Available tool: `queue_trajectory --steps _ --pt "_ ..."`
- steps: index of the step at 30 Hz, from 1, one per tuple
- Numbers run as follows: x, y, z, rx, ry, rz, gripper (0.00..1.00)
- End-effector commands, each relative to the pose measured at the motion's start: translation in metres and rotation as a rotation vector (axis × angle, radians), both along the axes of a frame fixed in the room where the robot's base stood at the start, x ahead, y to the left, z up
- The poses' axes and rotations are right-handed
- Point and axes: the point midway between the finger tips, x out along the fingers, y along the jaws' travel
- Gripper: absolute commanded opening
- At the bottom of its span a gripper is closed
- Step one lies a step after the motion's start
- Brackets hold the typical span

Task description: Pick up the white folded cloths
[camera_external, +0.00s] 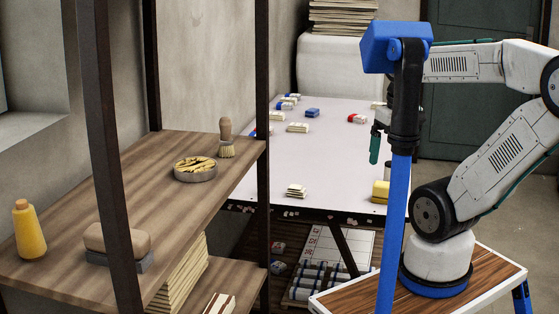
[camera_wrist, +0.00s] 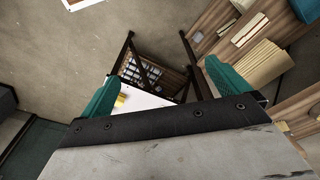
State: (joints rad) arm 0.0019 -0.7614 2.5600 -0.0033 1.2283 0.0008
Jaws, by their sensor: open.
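Small folded white or cream cloths lie on the white table: one near the front edge (camera_external: 296,190), one farther back (camera_external: 297,127). Others have blue or red parts, such as a red and white one (camera_external: 357,118). My gripper (camera_external: 375,148) has teal fingers and hangs above the right side of the table, apart from the cloths. In the wrist view, my gripper (camera_wrist: 160,88) shows its two teal fingers wide apart with nothing between them. The white cloths cannot be made out clearly in that view.
A yellow block (camera_external: 380,191) sits at the table's front right corner. A wooden shelf (camera_external: 160,220) with dark posts stands at the left, holding a brush (camera_external: 226,140), a round dish (camera_external: 195,169) and a yellow bottle (camera_external: 29,232). The table's middle (camera_external: 320,155) is clear.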

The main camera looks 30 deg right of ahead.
Motion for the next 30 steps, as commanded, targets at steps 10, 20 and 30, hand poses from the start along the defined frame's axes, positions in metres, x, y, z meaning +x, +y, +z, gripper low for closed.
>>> queue_trajectory --steps 10,20,30 --pt "0.0 0.0 0.0 0.0 0.0 0.0 0.67" --pt "0.012 0.006 0.001 0.048 0.023 -0.037 0.67" --pt "0.121 0.044 0.001 0.414 0.173 -0.373 0.67"
